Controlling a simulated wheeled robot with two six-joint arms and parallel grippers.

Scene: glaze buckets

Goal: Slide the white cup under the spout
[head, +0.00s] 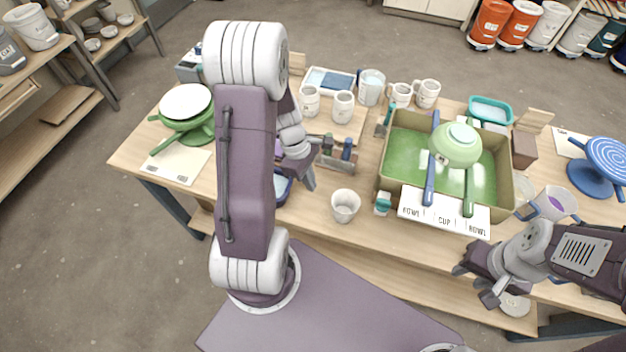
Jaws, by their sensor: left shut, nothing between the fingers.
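A white cup (345,206) stands upright on the wooden table near its front edge, left of the green-floored basin (403,150). I cannot make out a clear spout; it may be hidden. My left gripper (309,182) is shut and empty, pointing down to the left of the cup and apart from it. My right gripper (474,285) is at the table's front edge, right of the cup and well apart from it. Its fingers look spread, with nothing seen between them.
An upturned green bowl (456,143) rests on two sticks across the basin. A label card (443,211) is at its front. White mugs (343,106) stand behind. A caddy (337,162) stands behind the cup. A purple-filled pitcher (555,203) is at right.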

